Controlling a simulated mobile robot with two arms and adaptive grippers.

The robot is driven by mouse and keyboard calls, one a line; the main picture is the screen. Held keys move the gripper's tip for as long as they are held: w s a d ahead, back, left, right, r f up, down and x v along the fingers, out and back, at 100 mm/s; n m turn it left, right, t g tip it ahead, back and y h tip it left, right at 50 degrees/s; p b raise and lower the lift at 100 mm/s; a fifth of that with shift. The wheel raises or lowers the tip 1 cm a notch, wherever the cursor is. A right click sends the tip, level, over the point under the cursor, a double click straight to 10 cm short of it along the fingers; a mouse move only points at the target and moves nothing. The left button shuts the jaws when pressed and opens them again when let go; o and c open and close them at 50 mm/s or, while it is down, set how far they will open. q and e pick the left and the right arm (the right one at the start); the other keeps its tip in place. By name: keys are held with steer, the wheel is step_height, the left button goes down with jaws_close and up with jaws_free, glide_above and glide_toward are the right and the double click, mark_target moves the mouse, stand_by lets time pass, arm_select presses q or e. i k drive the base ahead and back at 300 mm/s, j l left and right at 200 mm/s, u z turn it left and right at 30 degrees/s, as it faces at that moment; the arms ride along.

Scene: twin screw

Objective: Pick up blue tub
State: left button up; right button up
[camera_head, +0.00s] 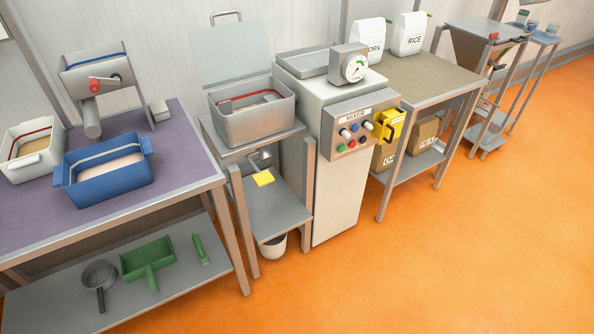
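The blue tub (89,190) stands upright on the purple-topped table (185,160) at the left. It has a handle at each end and holds a pale, beige content with a light band around the inner wall. Neither of my grippers shows in the head view, so nothing of mine is seen touching the tub.
A white tub (28,170) stands close at the blue tub's left. A grey machine (97,78) with a spout is behind it. A scoop (148,258) and strainer (100,274) lie on the lower shelf. The orange floor (400,270) in front is clear.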

mark_target(95, 173)
steer(key=u, duration=1.25)
steer(key=i+j, duration=0.15)
steer(key=j, duration=0.15)
steer(key=i+j+z, duration=0.1)
steer(key=j, duration=0.25)
steer(key=i+j, duration=0.15)
steer(key=j, duration=0.15)
